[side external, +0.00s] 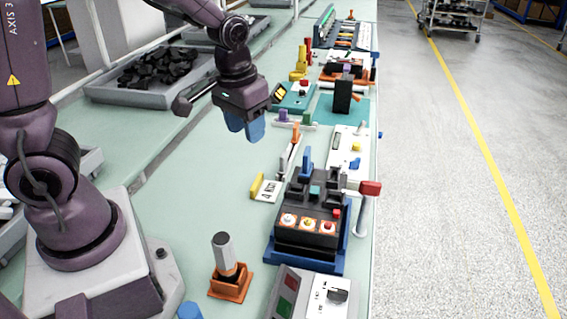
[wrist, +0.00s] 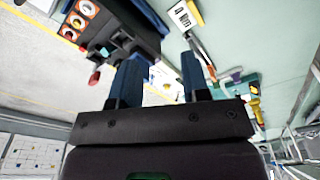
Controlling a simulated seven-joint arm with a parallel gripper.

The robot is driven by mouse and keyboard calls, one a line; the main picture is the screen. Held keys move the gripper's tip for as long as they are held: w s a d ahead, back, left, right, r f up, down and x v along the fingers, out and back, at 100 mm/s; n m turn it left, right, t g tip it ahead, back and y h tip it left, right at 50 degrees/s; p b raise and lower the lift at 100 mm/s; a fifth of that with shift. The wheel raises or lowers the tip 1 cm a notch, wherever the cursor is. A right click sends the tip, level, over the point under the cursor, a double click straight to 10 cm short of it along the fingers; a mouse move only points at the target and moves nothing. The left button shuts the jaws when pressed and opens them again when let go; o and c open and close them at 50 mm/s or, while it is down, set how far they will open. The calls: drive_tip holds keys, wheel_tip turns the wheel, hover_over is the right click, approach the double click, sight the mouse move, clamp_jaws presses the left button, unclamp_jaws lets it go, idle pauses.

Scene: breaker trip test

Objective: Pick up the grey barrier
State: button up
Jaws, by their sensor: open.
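A slim grey upright piece (side external: 283,163), which looks like the grey barrier, stands on the bench just behind and left of the black breaker unit (side external: 318,190). Its exact shape is hard to tell at this size. My gripper (side external: 246,128) hangs above the bench, left of and farther back than that piece, with its blue fingers pointing down and apart from everything. In the wrist view my gripper (wrist: 162,72) shows its two fingers spread with nothing held between them. The breaker unit (wrist: 100,22) shows at the upper left there, with a blue base.
A yellow upright piece with a labelled card (side external: 265,188) stands left of the breaker. A grey-topped tool sits in an orange holder (side external: 229,288) in front. A red-ended handle (side external: 370,188) sticks out right. Several fixtures line the bench's right edge; the bench's middle is clear.

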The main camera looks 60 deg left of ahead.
drive_tip(key=w+a+f+n+y, duration=0.2)
drive_tip(key=w+a+f+n, duration=0.2)
drive_tip(key=w+a+f, duration=0.45)
drive_tip(key=n+t, duration=0.2)
approach(284, 153)
drive_tip(key=shift+y, duration=0.4)
drive_tip(key=x, duration=0.6)
drive_tip(key=shift+s+d+f, duration=0.3)
drive_tip(key=shift+s+f, duration=0.05)
drive_tip(key=shift+w+x, duration=0.15)
drive_tip(key=shift+x, duration=1.3)
drive_tip(key=shift+w+x, duration=0.2)
drive_tip(key=shift+x, duration=1.2)
drive_tip(key=shift+r, duration=0.15)
drive_tip(key=c, duration=0.8)
